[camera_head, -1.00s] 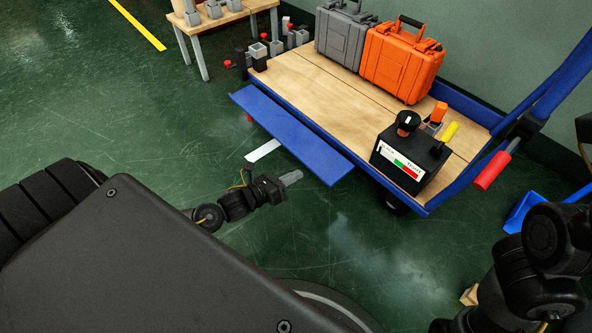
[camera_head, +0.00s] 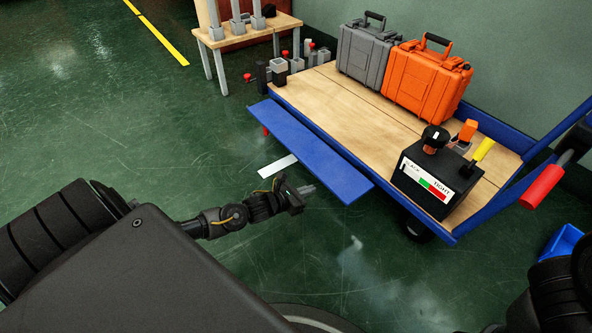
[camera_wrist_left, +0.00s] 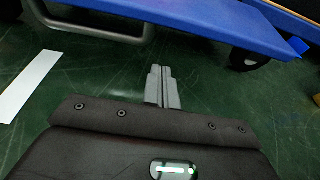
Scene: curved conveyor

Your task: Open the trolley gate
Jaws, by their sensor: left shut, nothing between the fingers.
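The trolley (camera_head: 345,97) has a wooden deck with a blue frame. Its gate, a long blue panel (camera_head: 308,150), sticks out lowered and roughly flat along the near side of the deck. It also shows across the top of the left wrist view (camera_wrist_left: 215,22). My left gripper (camera_head: 308,189) is shut and empty, just on the near side of the panel and apart from it. Its closed grey fingers (camera_wrist_left: 162,88) point toward the panel in the wrist view. My right arm shows only at the bottom right corner, and its gripper is out of view.
On the deck are a grey case (camera_head: 366,54), an orange case (camera_head: 425,80) and a black control box (camera_head: 436,182). A red grip (camera_head: 541,187) is at the right. A white strip (camera_head: 278,166) lies on the floor. Open green floor is at the left.

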